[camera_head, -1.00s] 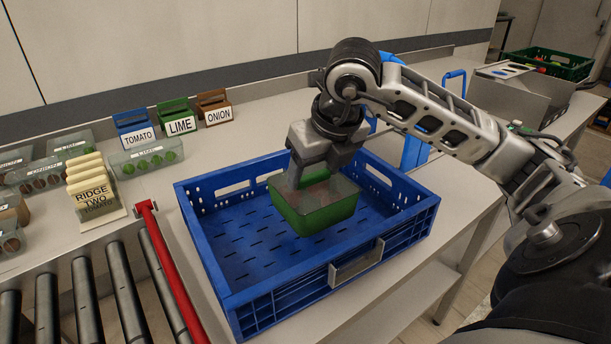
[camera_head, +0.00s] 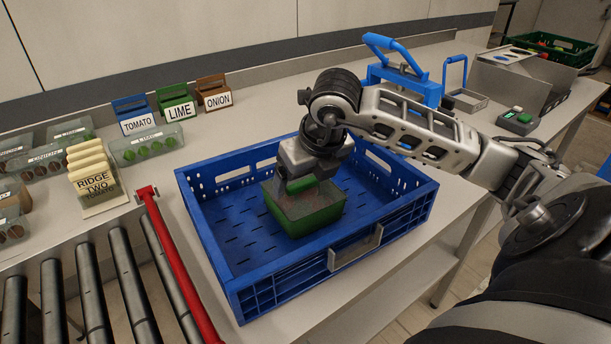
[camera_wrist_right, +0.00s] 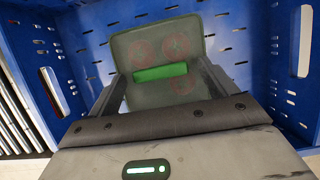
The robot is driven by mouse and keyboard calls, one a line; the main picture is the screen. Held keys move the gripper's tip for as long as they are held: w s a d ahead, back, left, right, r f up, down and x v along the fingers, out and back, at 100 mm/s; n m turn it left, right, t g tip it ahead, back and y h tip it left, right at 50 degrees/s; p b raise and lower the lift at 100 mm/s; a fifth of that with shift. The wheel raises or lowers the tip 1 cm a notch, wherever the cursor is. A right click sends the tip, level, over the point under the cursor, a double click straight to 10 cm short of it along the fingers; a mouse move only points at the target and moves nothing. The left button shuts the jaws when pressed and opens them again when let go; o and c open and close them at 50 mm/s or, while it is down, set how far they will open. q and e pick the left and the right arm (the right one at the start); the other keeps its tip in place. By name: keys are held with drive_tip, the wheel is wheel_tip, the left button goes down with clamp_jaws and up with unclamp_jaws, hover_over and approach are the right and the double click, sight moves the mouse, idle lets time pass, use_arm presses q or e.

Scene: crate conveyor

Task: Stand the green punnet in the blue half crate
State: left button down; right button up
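The green punnet (camera_head: 306,214) has a clear top with red round shapes under it and a green grip block on top. It is inside the blue half crate (camera_head: 345,262), upright and level, low over the slotted floor. I cannot tell whether its base touches the floor. My right gripper (camera_head: 300,185) is above it, its fingers closed on the green grip block. In the right wrist view the block of the punnet (camera_wrist_right: 160,72) spans the gap between the fingers of the right gripper (camera_wrist_right: 165,80). My left gripper is out of view.
Rollers (camera_head: 90,285) and a red bar (camera_head: 175,260) lie left of the crate. Signs for tomato (camera_head: 137,123), lime (camera_head: 179,112) and onion (camera_head: 217,101) stand behind, with clear labelled packs. A blue-handled rack (camera_head: 405,80) stands behind my right arm.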

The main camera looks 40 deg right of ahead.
drive_tip(key=v, duration=1.2)
drive_tip(key=shift+r+p, duration=0.15)
drive_tip(key=shift+p, duration=0.15)
drive_tip(key=shift+s, duration=0.1)
